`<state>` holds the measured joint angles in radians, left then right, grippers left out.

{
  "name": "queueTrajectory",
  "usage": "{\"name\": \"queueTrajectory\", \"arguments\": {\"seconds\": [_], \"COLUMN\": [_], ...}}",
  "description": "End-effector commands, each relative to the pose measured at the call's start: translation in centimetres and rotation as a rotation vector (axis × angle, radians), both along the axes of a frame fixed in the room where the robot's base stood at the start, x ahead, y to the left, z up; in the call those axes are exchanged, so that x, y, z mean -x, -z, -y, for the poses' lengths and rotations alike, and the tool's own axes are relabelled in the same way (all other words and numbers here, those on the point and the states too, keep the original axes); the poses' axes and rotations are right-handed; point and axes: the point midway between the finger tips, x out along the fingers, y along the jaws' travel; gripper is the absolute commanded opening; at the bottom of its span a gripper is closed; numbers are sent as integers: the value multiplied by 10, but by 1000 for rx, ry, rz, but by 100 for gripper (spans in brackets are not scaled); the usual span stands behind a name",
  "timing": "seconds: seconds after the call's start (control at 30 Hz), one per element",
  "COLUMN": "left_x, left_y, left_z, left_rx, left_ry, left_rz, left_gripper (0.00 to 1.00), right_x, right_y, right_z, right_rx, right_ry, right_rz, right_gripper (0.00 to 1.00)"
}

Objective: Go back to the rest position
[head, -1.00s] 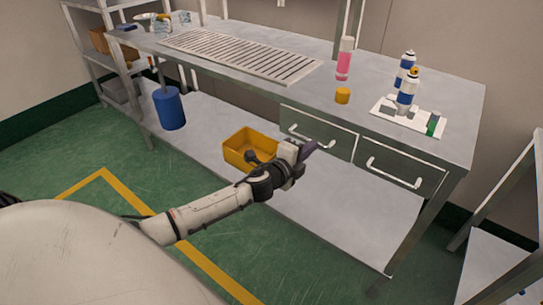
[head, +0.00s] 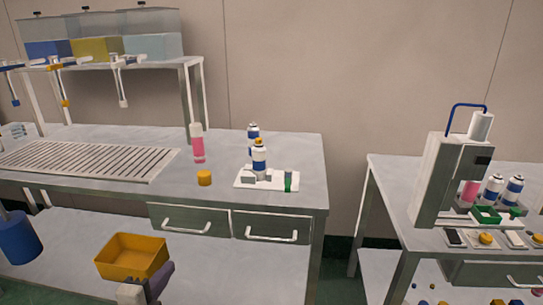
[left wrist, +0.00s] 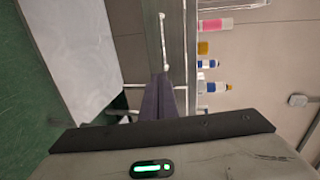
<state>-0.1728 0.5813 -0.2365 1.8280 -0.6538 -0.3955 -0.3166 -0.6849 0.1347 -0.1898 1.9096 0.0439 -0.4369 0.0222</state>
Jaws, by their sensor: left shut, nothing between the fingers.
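My left gripper (head: 160,280) shows at the bottom of the head view, in front of the bench and just below the yellow bin. Its fingers are shut with nothing between them. In the left wrist view the closed dark fingers (left wrist: 166,97) point towards the bench's drawer side. They look apart from the drawers. My right gripper is in neither view.
Below are closed drawers (head: 188,219) and the yellow bin (head: 130,262). A crimping machine (head: 436,180) stands right, beyond a gap.

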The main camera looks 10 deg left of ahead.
Motion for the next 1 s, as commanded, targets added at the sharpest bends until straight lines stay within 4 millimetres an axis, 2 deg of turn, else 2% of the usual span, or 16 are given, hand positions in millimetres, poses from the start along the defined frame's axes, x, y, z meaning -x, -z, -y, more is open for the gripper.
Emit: {"name": "queueTrajectory", "arguments": {"seconds": [0.17,0.3,0.4,0.53,0.6,0.7,1.0], "left_x": [52,120,168,215,231,242,243], "left_y": [67,129,159,180,185,189,189], "left_z": [34,78,108,139,149,157,158], "left_rx": [324,708,960,1208,1292,1355,1363], "left_ry": [-72,-207,-322,-462,-514,-554,-559], "left_rz": [-156,-333,-443,-541,-572,-592,-596], "left_gripper": [0,0,0,0,0,0,0], "right_x": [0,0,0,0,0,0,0], "right_y": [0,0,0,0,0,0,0], "right_z": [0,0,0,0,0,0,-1], "right_rx": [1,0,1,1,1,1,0], "right_ry": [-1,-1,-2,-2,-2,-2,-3], "right_rz": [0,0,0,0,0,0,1], "right_gripper": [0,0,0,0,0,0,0]}}
